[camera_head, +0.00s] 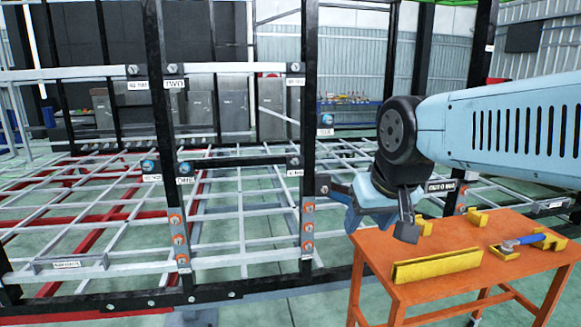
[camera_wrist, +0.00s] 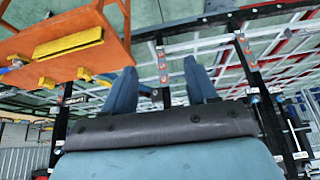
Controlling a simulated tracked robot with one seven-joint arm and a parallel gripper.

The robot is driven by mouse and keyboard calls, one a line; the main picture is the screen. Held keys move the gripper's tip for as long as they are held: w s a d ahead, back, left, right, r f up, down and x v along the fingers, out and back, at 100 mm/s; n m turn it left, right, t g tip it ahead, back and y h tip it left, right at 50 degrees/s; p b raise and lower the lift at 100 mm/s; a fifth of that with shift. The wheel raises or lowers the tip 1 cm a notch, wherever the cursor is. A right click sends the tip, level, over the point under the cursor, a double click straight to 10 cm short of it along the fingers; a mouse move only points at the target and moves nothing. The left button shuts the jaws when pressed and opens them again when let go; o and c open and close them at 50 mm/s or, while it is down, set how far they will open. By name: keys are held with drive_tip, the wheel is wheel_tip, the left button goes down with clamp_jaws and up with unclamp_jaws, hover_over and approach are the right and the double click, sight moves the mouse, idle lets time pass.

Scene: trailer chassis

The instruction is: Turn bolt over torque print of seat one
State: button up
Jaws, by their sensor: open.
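My gripper (camera_head: 340,200) is open and empty, in front of the chassis frame and beside the orange table. In the wrist view, its two blue fingers (camera_wrist: 160,68) stand apart, with a plate bearing orange-ringed bolts (camera_wrist: 163,66) beyond the gap. In the head view, a right plate with orange-ringed bolts (camera_head: 308,228) is on a black post left of my gripper, apart from it. A similar left plate (camera_head: 179,240) is on another post. A blue bolt (camera_head: 184,168) sits above a small label (camera_head: 185,181) that seems to read ONE. I cannot make out the torque print.
The orange table (camera_head: 400,292) stands below and right of my gripper. It carries a yellow angle piece (camera_head: 437,266), a blue-handled tool (camera_head: 527,241) and small yellow blocks (camera_head: 478,217). Black posts (camera_head: 162,120) and a grey grid floor (camera_head: 80,215) lie left and behind. Open floor shows in front.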

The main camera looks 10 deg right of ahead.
drive_tip(key=w+a+f+m+t, duration=0.1)
drive_tip(key=w+m, duration=0.2)
drive_tip(key=w, duration=0.6)
drive_tip(key=w+a+m+t, duration=0.1)
drive_tip(key=w+m+t, duration=0.15)
drive_tip(key=w, duration=0.65)
drive_tip(key=m+t, duration=0.9)
drive_tip(key=m, duration=1.5)
approach(296, 164)
drive_tip(key=w, duration=0.8)
drive_tip(key=shift+w+r, duration=0.15)
drive_tip(key=shift+w, duration=0.25)
